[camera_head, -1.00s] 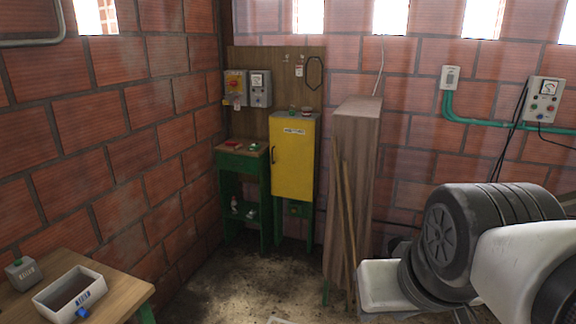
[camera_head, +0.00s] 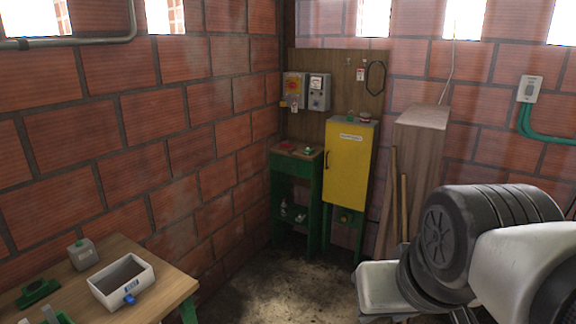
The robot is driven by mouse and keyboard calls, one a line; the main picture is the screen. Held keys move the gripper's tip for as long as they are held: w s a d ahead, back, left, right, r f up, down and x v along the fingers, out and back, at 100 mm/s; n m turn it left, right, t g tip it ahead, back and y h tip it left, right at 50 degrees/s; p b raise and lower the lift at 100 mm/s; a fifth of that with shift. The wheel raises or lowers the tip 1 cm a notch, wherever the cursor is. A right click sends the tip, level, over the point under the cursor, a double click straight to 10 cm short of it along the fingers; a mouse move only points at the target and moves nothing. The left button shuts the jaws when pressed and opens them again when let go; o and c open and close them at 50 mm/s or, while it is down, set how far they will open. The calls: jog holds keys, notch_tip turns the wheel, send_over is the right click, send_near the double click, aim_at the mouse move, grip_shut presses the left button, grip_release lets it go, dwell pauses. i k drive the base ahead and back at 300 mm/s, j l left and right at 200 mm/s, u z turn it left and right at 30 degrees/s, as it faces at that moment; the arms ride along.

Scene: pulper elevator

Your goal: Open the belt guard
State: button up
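A yellow box with a closed front door (camera_head: 347,165) stands on green legs against a wooden board in the far corner. It may be the belt guard, but its label is too small to read. My arm fills the lower right, well apart from the yellow box and nearer to me. My gripper is not in view.
A wooden table (camera_head: 168,279) at lower left bears a white tray (camera_head: 141,284) and small items. A green stand (camera_head: 281,187) is left of the yellow box. A tall wooden column (camera_head: 415,160) with leaning sticks is to its right. Bare floor (camera_head: 285,290) lies in front.

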aim_at(348, 151)
jog(key=i, duration=3.15)
jog(key=i+z, duration=0.25)
jog(key=i, duration=0.2)
jog(key=i+j+z, duration=0.2)
jog(key=i, duration=0.25)
